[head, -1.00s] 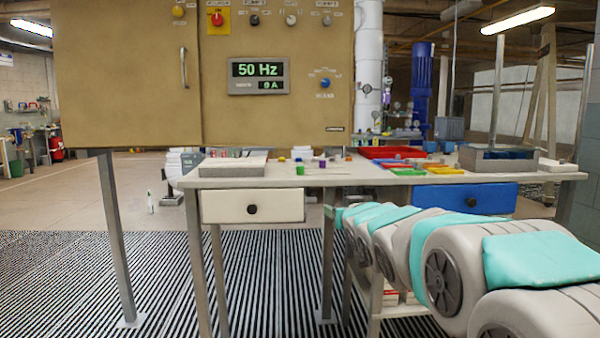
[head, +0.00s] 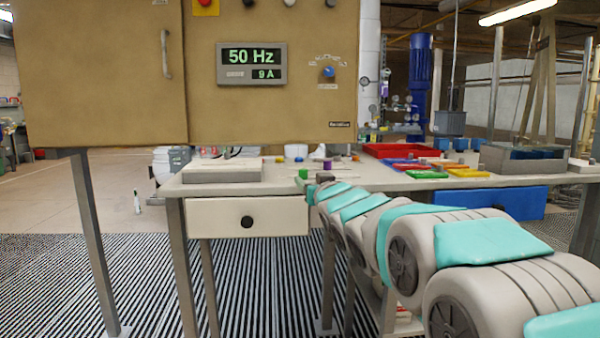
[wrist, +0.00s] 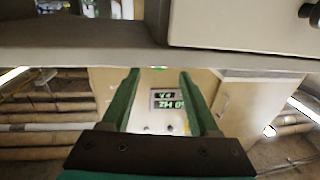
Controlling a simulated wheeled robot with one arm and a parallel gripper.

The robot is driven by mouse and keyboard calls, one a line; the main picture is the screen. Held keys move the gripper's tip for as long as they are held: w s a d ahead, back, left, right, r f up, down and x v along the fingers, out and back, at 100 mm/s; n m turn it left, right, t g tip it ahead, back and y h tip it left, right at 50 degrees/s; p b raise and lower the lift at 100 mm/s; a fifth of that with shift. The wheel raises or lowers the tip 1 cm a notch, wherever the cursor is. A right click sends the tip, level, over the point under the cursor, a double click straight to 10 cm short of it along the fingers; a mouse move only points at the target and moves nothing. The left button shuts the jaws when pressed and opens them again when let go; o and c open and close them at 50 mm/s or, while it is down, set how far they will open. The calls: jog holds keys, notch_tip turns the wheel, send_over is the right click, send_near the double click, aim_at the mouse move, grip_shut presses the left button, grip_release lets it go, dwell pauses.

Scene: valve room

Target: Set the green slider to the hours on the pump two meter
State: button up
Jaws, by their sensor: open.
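A small green piece (head: 303,173), likely the green slider, is at the front edge of the table in the head view, just left of the far end of my arm. In the wrist view my gripper (wrist: 160,73) is open, with two green fingers apart and nothing seen held. A small bit of green shows near the fingertips there, too small to identify. The panel display (head: 251,64) reads 50 Hz and 9 A. It shows inverted between my fingers in the wrist view (wrist: 167,100). I cannot make out a pump two label or an hours reading.
The table (head: 400,182) has a white drawer (head: 247,216) and a blue drawer (head: 500,203). A purple piece (head: 327,164) stands near the green one. A grey box (head: 222,172), a red tray (head: 400,151) and several coloured pieces are also on top. In the wrist view the table edge is close above my fingertips.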

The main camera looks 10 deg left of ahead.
aim_at(304, 175)
jog(key=shift+p+x, duration=0.65)
jog(key=shift+x, duration=3.3)
grip_shut()
